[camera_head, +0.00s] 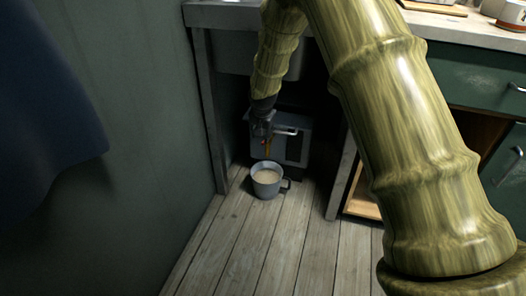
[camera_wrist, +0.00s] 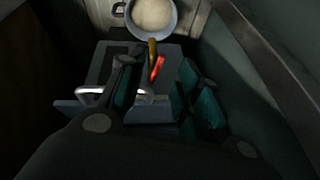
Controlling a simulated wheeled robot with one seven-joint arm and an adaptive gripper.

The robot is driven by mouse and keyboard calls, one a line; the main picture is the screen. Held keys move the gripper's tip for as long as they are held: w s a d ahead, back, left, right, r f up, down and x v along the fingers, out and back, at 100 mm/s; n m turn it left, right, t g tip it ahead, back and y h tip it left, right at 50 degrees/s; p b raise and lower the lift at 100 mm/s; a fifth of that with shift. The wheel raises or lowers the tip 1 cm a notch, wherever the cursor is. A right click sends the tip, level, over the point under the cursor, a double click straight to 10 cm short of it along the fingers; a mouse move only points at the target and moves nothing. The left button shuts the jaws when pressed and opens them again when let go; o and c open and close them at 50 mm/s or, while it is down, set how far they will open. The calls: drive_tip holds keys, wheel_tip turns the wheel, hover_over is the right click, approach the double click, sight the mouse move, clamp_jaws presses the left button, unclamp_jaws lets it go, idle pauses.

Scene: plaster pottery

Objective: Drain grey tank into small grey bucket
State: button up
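The grey tank (camera_head: 262,148) stands under the counter, a carrying handle on its upper part. It also shows in the wrist view (camera_wrist: 104,68), with a brass tap (camera_wrist: 152,48) and a red lever (camera_wrist: 158,67). The small grey bucket (camera_head: 266,189) stands upright on the floor below the tap, its handle to the right. It holds pale, cream-coloured liquid, which also shows in the bucket in the wrist view (camera_wrist: 155,14). My gripper (camera_head: 264,118) is at the tank's front by the tap. In the wrist view its teal-padded fingers (camera_wrist: 156,75) are apart, with the red lever between them; contact is unclear.
The counter (camera_head: 225,15) overhangs the tank, with a metal leg (camera_head: 208,110) at its left. An open cabinet (camera_head: 365,206) and green drawers (camera_head: 475,80) stand to the right. The wooden floor (camera_head: 225,255) in front of the bucket is clear. Dark blue cloth (camera_head: 45,110) hangs at left.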

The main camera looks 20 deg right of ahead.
sight(263, 143)
drive_tip(key=b+x, duration=0.2)
drive_tip(key=x, duration=0.1)
drive_tip(key=w+b+x, duration=0.1)
drive_tip(key=b+x, duration=0.1)
drive_tip(key=x, duration=0.2)
drive_tip(key=b+x, duration=0.1)
drive_tip(key=x, duration=0.2)
drive_tip(key=shift+w+d+r+b, duration=0.1)
drive_tip(key=shift+w+d+b, duration=0.2)
drive_tip(key=shift+b, duration=0.1)
clamp_jaws()
